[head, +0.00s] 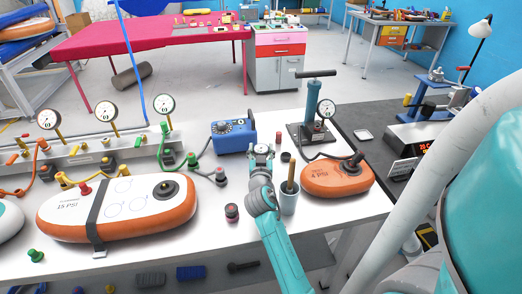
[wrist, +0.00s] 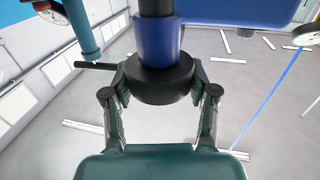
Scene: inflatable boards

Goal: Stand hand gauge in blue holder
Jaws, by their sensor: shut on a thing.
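My gripper (head: 262,150) is over the white bench, just right of a blue box. In the wrist view, my gripper (wrist: 160,105) is shut on the hand gauge (wrist: 160,85), with one finger on each side of its round black end. A dark blue cylinder (wrist: 157,40) and a black part lie in line beyond it. I cannot tell whether this blue part belongs to the gauge or is the blue holder. In the head view my gripper mostly hides the gauge. A grey-blue cup (head: 289,202) with a wooden handle in it stands right beside my arm.
The blue box (head: 232,136) is close on the left. A hand pump (head: 312,105) with a dial stands behind right. A dark red-topped canister (head: 231,212) stands left of my arm.

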